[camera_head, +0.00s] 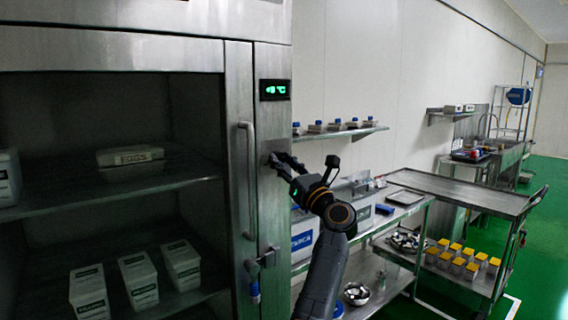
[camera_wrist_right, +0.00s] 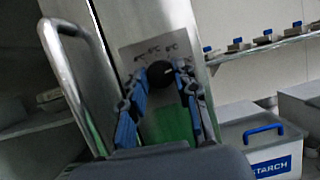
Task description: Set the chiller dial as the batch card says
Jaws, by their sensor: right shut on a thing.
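The chiller (camera_head: 258,200) is a tall steel cabinet on the left of the head view. Its dial is a round black knob (camera_wrist_right: 160,73) with a pale mark, on a steel plate with several °C markings around it. My right gripper (camera_head: 280,160) is at this plate and hides the dial in the head view. In the right wrist view its fingers (camera_wrist_right: 169,84) are on both sides of the knob, shut on it. A display (camera_head: 274,90) above shows green digits and °C, too small to read surely. I see no batch card. My left gripper is not in view.
The door handle (camera_head: 250,180) stands out just left of the dial. A latch (camera_head: 262,260) with a blue part hangs below.

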